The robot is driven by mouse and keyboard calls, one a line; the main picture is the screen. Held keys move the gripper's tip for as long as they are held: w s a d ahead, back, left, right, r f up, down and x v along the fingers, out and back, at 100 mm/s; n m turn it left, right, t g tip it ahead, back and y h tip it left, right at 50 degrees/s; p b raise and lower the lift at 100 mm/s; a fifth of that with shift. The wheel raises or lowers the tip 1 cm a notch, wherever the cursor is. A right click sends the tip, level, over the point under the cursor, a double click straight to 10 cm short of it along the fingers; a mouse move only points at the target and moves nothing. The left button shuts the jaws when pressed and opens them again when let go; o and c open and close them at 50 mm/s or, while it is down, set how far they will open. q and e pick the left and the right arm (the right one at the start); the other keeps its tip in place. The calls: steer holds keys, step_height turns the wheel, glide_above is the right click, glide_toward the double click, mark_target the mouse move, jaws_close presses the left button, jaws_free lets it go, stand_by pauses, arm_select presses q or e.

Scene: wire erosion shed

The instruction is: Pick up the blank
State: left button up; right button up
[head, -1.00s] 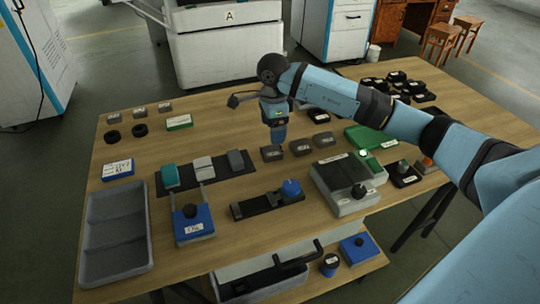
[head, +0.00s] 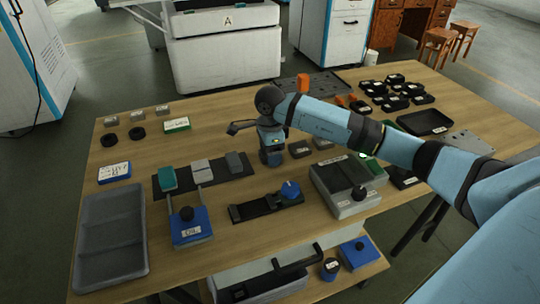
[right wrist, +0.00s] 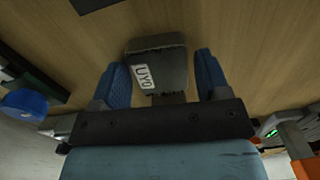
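The blank under my right gripper is a dark grey block (right wrist: 158,70) with a white label in the right wrist view. My right gripper (head: 272,161) has its blue fingers apart, one on each side of this block, with a gap showing on both sides in the right wrist view (right wrist: 162,75). In the head view the gripper hides this block. Two similar grey blocks (head: 299,148) (head: 323,143) stand in a row to its right. My left gripper is not in view.
A dark strip (head: 236,171) with teal and grey blocks lies to the left. A black fixture with a blue knob (head: 290,189) and a grey box (head: 338,200) are nearer the front. A grey compartment tray (head: 112,279) is at the left. Free wood lies behind the gripper.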

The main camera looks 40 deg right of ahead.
steer(key=c, duration=1)
steer(key=shift+r, duration=0.15)
